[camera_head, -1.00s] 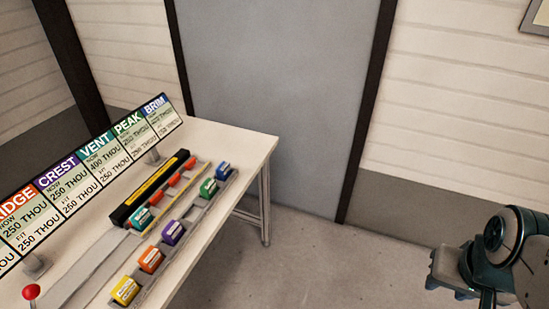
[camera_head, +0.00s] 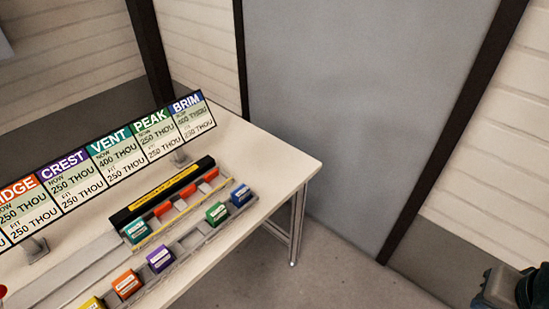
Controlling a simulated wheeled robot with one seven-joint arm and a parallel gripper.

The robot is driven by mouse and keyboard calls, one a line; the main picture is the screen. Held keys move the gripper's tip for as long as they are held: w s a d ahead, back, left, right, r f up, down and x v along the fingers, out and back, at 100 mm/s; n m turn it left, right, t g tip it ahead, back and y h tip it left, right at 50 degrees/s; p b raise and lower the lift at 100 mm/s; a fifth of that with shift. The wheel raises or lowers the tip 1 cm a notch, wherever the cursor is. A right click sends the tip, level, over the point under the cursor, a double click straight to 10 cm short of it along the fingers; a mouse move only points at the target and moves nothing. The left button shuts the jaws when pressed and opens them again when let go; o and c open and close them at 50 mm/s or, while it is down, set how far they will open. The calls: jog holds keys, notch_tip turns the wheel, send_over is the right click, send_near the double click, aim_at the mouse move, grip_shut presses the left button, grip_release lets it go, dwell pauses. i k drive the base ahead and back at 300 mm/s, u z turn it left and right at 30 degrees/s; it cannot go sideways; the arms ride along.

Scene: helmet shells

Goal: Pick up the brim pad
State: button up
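The sign's BRIM panel (camera_head: 193,116) has a blue header. A small blue block with a white label (camera_head: 240,194), matching that colour, sits at the far right end of the front rail on the table. I take it to be the brim pad; its own label is too small to read. My gripper (camera_head: 497,290) shows only in part at the lower right edge, well to the right of the table and apart from the blue block. Its fingertips are not clear, so I cannot tell whether it is open or shut.
On the same rail (camera_head: 190,242) are green (camera_head: 216,212), purple (camera_head: 160,258), orange (camera_head: 127,284) and yellow (camera_head: 91,303) blocks. Behind stands a black rack (camera_head: 127,215) with a teal block (camera_head: 136,231) and orange pieces. The white table (camera_head: 285,166) ends at right; floor (camera_head: 330,275) beyond is clear.

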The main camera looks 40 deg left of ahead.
aim_at(240, 194)
jog(key=u, duration=0.6)
jog(key=i, duration=0.95)
jog(key=u, duration=1.5)
jog(key=i, duration=0.35)
jog(key=u, duration=0.25)
